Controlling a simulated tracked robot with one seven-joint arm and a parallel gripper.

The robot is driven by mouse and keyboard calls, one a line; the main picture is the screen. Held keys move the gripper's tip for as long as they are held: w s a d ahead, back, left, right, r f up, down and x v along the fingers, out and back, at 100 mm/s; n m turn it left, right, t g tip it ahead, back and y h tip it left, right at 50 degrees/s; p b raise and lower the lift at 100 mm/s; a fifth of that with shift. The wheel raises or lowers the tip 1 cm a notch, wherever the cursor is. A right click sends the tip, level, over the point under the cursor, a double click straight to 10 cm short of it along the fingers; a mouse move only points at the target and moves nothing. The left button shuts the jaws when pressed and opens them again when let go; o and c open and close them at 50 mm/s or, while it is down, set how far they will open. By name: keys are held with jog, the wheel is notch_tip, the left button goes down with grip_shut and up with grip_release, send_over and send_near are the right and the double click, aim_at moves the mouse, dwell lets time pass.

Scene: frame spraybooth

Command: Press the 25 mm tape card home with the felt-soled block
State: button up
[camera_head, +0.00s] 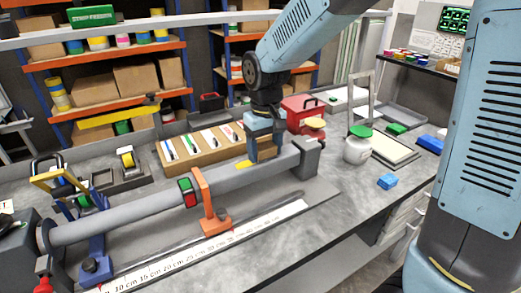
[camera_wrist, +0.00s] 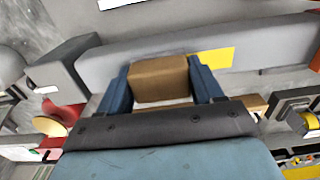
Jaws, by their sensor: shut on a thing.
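My gripper (camera_head: 264,148) is low over the right part of a long grey tube (camera_head: 150,208). In the wrist view its two blue fingers are shut on a brown block (camera_wrist: 160,80). A flat yellow piece (camera_head: 243,164), which looks like the tape card, lies on the tube just left of my gripper. It also shows in the wrist view (camera_wrist: 215,58), to the right of the block and partly behind a finger. The block's sole is hidden, and I cannot tell whether it touches the tube or the yellow piece.
An orange post (camera_head: 208,205) with a red and green piece stands before the tube. A wooden tray (camera_head: 178,170) of tools lies behind it, beside a red box (camera_head: 302,112). A ruler (camera_head: 200,245) lies in front.

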jog(key=shift+d+f, duration=0.1)
jog(key=shift+r, duration=3.55)
